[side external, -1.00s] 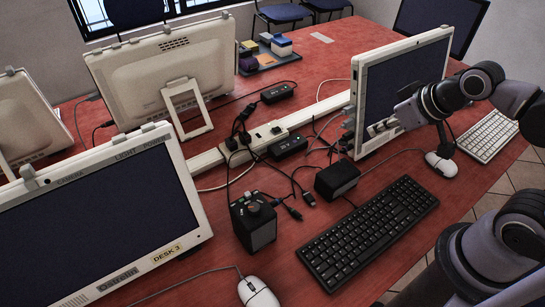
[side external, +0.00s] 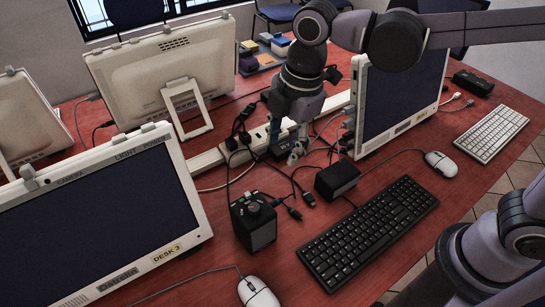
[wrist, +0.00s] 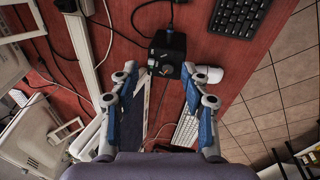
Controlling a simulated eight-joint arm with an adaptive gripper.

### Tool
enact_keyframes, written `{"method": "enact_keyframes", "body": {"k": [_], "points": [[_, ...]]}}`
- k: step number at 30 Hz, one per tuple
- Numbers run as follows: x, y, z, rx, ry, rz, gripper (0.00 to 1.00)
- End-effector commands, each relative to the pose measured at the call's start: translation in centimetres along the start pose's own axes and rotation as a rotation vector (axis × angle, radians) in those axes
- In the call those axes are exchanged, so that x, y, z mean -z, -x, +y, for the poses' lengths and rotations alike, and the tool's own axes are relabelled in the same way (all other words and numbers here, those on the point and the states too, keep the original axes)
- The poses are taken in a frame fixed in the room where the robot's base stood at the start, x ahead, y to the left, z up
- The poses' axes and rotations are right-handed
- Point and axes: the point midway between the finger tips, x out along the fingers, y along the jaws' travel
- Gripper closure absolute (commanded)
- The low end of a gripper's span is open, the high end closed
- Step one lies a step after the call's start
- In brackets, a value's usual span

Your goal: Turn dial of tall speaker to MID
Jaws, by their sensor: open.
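The tall speaker (side external: 254,226) is a black upright box on the red desk, left of the black keyboard. Its round dial (side external: 254,207) is on the top face; the setting is too small to read. My gripper (side external: 290,152) points down over the power strip area, behind and right of the tall speaker and apart from it. In the wrist view my gripper (wrist: 163,100) has its blue-padded fingers spread wide with nothing held.
A lower black box (side external: 337,180) lies right of the tall speaker, with tangled cables between. The black keyboard (side external: 368,233), a white mouse (side external: 258,293) and the left monitor (side external: 95,225) surround the speaker. The right monitor (side external: 400,100) stands close to my gripper.

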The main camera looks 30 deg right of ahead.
Motion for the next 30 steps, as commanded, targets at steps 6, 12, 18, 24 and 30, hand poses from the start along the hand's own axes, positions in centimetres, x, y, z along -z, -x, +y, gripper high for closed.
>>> {"method": "enact_keyframes", "body": {"k": [6,12,18,24,30], "points": [[5.9,-1.6,-0.1,0.103,0.38,-0.018,0.53],[7.5,-2.3,-0.4,0.137,0.501,-0.022,0.53],[7.4,-4.0,-0.6,0.138,0.503,-0.021,0.53],[7.2,-7.1,-0.9,0.137,0.501,-0.021,0.53],[7.1,-10.1,-1.3,0.136,0.5,-0.021,0.53]]}}
